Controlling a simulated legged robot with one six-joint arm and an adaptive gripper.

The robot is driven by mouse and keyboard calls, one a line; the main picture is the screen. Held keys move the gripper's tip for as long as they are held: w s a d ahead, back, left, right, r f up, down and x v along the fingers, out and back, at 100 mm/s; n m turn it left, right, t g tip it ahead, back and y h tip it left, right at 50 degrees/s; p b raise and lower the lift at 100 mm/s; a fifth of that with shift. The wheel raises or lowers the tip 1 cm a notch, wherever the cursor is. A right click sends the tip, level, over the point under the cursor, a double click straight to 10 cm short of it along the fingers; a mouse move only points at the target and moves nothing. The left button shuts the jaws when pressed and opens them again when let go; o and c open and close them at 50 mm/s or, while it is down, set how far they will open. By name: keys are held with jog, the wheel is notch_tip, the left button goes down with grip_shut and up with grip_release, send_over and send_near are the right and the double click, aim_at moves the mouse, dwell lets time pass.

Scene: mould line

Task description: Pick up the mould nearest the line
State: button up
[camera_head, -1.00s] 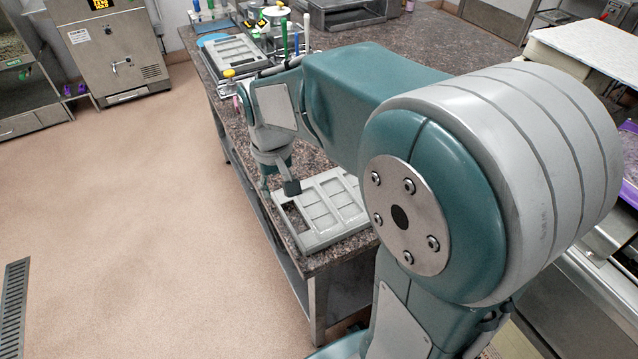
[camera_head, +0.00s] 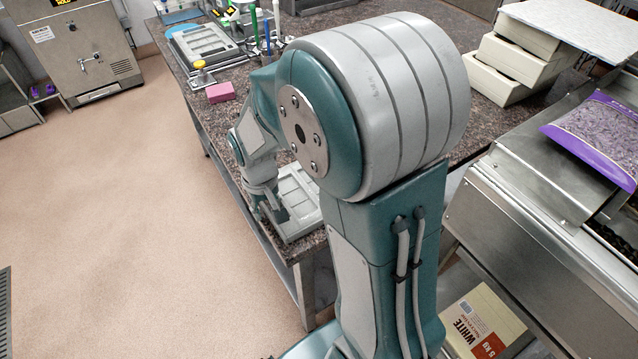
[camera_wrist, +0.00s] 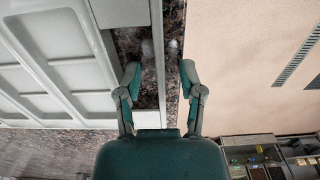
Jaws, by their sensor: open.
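A grey mould (camera_head: 300,192) with square recesses lies flat on the near corner of the speckled stone table, partly hidden by my arm. It fills the left of the wrist view (camera_wrist: 75,75), with a dark opening beside its end rim. My gripper (camera_head: 272,211) is at this end of the mould. In the wrist view my gripper (camera_wrist: 159,74) is open and empty, with the rim between its fingers: one finger over the opening, the other outside the rim. Whether they touch it I cannot tell. A second grey mould (camera_head: 206,44) lies at the table's far end.
At right are stacked cream tubs (camera_head: 518,60), a steel machine (camera_head: 520,170) and a purple bag (camera_head: 600,135). The floor at left is clear.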

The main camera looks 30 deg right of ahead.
grip_shut()
